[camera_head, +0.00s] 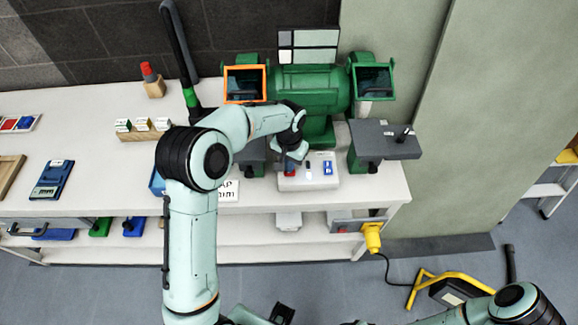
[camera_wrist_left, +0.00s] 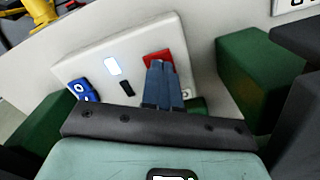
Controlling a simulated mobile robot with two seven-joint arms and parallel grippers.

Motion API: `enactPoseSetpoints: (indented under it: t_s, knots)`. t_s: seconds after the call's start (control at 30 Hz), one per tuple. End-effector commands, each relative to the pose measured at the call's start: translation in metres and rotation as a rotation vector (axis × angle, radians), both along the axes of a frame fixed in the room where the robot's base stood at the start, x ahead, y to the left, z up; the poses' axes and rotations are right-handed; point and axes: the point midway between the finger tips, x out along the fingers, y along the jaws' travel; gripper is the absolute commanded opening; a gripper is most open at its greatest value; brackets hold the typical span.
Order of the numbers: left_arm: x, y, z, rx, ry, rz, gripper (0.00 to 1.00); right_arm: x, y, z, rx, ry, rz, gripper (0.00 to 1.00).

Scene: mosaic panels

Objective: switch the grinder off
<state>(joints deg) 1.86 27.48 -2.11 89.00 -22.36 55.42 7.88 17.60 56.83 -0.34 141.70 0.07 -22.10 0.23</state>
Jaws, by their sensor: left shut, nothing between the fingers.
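The green bench grinder (camera_head: 312,92) stands at the back of the workbench, with two framed eye shields. Its white switch box (camera_head: 322,183) lies in front, with a blue rocker switch (camera_head: 328,167) and a red button (camera_head: 290,170). In the left wrist view the white panel (camera_wrist_left: 125,52) shows the blue switch (camera_wrist_left: 82,89), a bright white rectangle (camera_wrist_left: 112,66), a small black piece and the red button (camera_wrist_left: 157,56). My left gripper (camera_wrist_left: 160,66) is shut and empty, its tips at the red button's near edge. I cannot tell if they touch. My right gripper is out of view.
Grey tool rests (camera_head: 385,140) flank the box closely. A wooden block with a red top (camera_head: 152,80) and labelled blocks (camera_head: 142,126) stand left. A yellow plug (camera_head: 372,236) hangs at the bench's front right.

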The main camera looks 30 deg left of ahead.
Motion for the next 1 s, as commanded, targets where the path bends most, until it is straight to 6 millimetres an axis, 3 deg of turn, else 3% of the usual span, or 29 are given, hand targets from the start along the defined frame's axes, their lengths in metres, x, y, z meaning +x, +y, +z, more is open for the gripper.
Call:
enactPoseSetpoints:
  t_s: [0.8,1.0]
  knots:
    - [0.001,0.000,0.067,0.000,-0.003,0.000,0.00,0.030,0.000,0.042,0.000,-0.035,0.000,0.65]
    - [0.000,0.000,0.069,0.000,0.000,0.000,0.00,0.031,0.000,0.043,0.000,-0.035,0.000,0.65]
